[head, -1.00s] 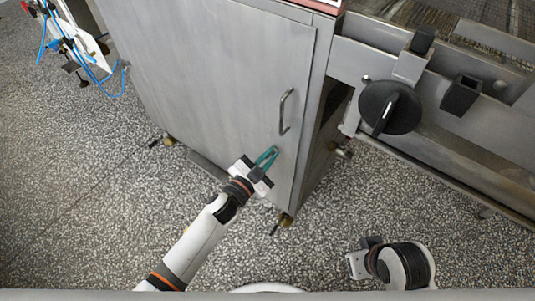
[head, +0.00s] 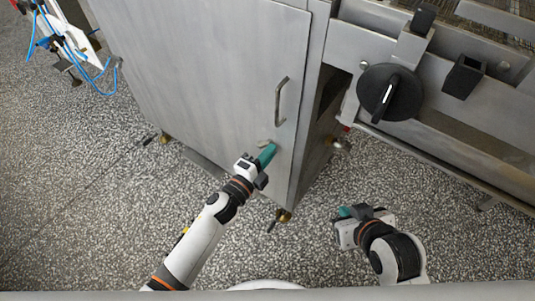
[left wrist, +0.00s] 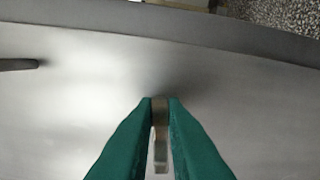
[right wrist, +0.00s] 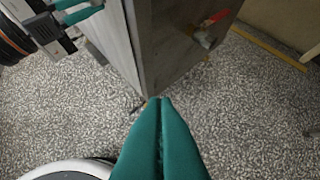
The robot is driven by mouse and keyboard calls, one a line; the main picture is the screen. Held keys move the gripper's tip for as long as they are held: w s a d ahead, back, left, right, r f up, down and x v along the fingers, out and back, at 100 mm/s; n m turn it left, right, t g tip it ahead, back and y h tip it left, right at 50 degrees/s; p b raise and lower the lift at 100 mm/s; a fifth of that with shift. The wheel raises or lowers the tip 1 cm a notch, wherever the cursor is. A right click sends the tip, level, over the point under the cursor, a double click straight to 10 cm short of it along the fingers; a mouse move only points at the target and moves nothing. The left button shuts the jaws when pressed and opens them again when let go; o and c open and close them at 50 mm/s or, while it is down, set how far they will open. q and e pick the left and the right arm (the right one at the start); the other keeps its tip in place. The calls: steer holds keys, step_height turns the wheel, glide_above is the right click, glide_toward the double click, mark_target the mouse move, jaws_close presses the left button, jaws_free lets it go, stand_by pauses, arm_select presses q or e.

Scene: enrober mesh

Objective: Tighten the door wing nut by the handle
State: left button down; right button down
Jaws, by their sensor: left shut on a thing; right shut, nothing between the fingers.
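The grey metal cabinet door (head: 215,70) carries a vertical bar handle (head: 281,101). The handle's end shows at the left of the left wrist view (left wrist: 18,64). The small metal wing nut (head: 264,143) is on the door below the handle, partly hidden by my left gripper (head: 267,155). In the left wrist view, the wing nut (left wrist: 160,138) is pinched edge-on between the teal fingers, close to the door. My right gripper (head: 345,212) is shut and empty, over the floor right of the cabinet; its fingers are together in the right wrist view (right wrist: 162,104).
A black rotary knob (head: 388,92) and a steel conveyor frame (head: 455,130) are right of the cabinet. Brass-coloured feet (head: 284,215) support the cabinet. A stand with blue hoses (head: 75,40) is at the far left. The speckled floor (head: 90,200) in front is clear.

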arm_select(q)
steer(key=shift+f+m, duration=0.25)
steer(key=shift+m, duration=0.65)
arm_select(e)
steer(key=shift+w+a+r+t, duration=0.2)
steer(key=shift+w+r+t, duration=0.25)
steer(key=shift+w, duration=0.15)
steer(key=shift+w+a+r+t, duration=0.2)
steer(key=shift+w+r+t, duration=0.15)
steer(key=shift+w+t, duration=0.15)
arm_select(q)
steer(key=c, duration=1.5)
jaws_free()
arm_select(e)
steer(key=shift+y, duration=0.3)
arm_select(q)
steer(key=shift+s, duration=0.1)
